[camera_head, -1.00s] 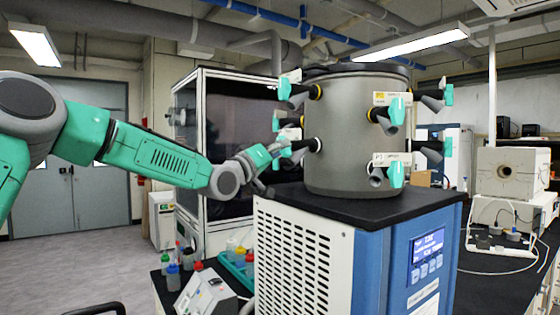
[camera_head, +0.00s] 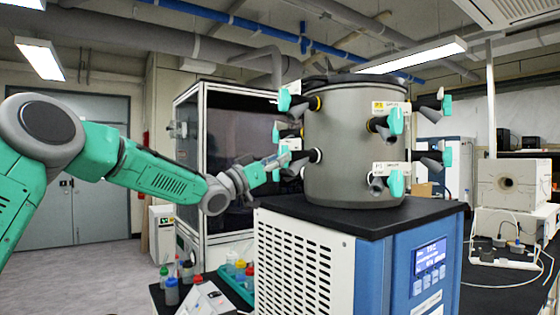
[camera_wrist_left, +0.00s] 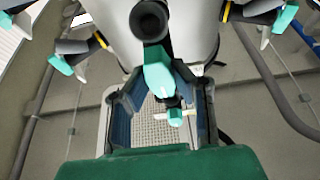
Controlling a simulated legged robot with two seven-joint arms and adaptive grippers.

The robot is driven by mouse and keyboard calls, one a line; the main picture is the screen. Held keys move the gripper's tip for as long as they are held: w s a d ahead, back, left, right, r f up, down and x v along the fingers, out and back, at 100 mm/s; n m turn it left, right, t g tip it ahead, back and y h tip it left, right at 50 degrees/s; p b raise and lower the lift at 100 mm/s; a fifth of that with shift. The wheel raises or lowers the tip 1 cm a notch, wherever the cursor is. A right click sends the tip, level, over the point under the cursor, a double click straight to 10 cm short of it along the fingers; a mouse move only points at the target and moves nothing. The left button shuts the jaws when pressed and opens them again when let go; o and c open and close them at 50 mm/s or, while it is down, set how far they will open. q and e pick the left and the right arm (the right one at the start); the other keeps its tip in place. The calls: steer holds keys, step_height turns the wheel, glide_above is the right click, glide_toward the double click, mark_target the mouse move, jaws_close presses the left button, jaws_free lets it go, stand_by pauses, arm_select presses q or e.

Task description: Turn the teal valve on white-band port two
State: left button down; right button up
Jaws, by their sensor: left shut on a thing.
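The grey cylindrical chamber (camera_head: 345,135) carries ports with teal valves in an upper and a lower row. The upper ports show yellow bands, the lower ones white bands. My left gripper (camera_head: 279,162) is at the lower port on the chamber's left side, shut on its teal valve (camera_head: 284,157). In the left wrist view, the teal valve (camera_wrist_left: 159,72) hangs from a dark round port and sits between the two fingers of my left gripper (camera_wrist_left: 165,98). The fingers partly hide this valve in the head view. I cannot read its port number. My right gripper is out of view.
The chamber stands on a blue and white freeze dryer base (camera_head: 385,255) with a black top. Another teal valve (camera_head: 397,183) hangs at the lower front port, and one (camera_head: 284,99) above my gripper. Bottles (camera_head: 172,290) stand low at the left. A glass cabinet (camera_head: 235,130) is behind.

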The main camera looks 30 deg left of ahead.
arm_select(q)
steer(key=shift+w+f, duration=0.1)
steer(key=shift+f, duration=0.35)
steer(key=c, duration=1.6)
jaws_free()
steer(key=shift+c, duration=0.2)
steer(key=shift+o, duration=1)
steer(key=shift+w, duration=0.1)
steer(key=shift+w+a+r, duration=0.1)
steer(key=v, duration=1.2)
steer(key=shift+a, duration=0.15)
steer(key=shift+w, duration=0.1)
steer(key=shift+f, duration=0.25)
